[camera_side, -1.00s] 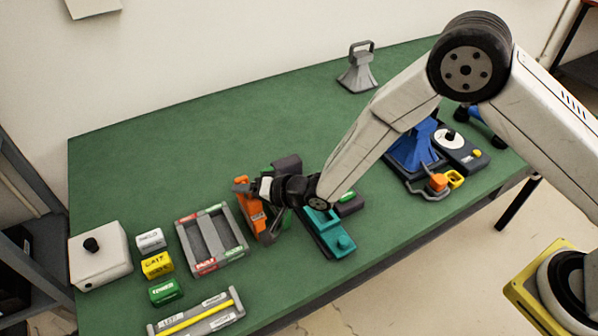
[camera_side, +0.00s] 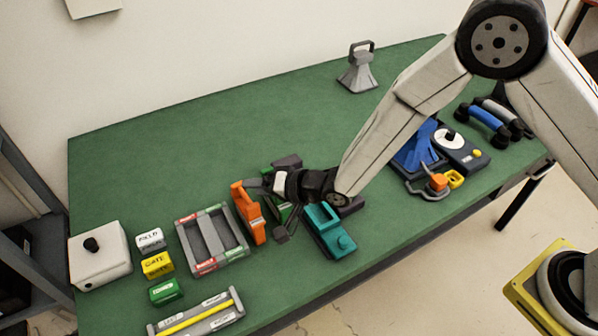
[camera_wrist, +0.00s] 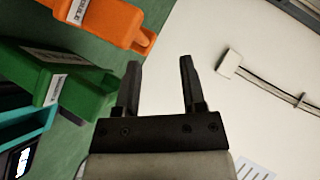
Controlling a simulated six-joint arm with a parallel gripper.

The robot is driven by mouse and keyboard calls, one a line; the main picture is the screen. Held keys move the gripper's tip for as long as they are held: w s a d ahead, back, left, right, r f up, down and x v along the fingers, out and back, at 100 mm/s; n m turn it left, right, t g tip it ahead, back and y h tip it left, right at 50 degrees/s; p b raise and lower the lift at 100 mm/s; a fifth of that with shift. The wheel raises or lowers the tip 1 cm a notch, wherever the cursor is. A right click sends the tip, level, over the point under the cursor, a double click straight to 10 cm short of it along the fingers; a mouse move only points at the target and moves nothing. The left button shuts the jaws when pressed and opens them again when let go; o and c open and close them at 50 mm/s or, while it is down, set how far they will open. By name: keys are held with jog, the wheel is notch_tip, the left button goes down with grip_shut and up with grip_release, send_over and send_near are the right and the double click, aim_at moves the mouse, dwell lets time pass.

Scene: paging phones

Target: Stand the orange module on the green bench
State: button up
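The orange module (camera_side: 246,213) rests on the green bench (camera_side: 225,135), just right of the grey slotted tray. It looks upright in the side view, though its base is partly hard to see. In the wrist view the orange module (camera_wrist: 95,18) is at the top left, with a white label, outside my fingers. My gripper (camera_wrist: 159,65) is open, with nothing between its two fingers. In the side view my gripper (camera_side: 268,208) is just right of the orange module, apart from it as far as I can tell.
A green module (camera_wrist: 75,75) and a teal module (camera_side: 328,232) stand close to my gripper. The grey tray (camera_side: 212,270) is left of the orange module. Labelled blocks (camera_side: 157,264) and a white box (camera_side: 100,255) are farther left. The back middle of the bench is clear.

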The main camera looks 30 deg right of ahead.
jog(key=v, duration=0.8)
jog(key=shift+s+d, duration=0.2)
dwell(0.4)
jog(key=s+d+r+n+g+h, duration=0.1)
jog(key=d+h, duration=0.2)
jog(key=d, duration=0.5)
jog(key=s+d+r+n+g+h, duration=0.15)
jog(key=d+h, duration=0.25)
jog(key=d, duration=0.4)
jog(key=s+d+r+n+g+h, duration=0.1)
jog(key=s+d+n+g, duration=0.1)
jog(key=s+d+g, duration=0.3)
jog(key=s+d, duration=0.4)
jog(key=s, duration=0.2)
jog(key=shift+r+h, duration=0.3)
jog(key=shift+r, duration=0.05)
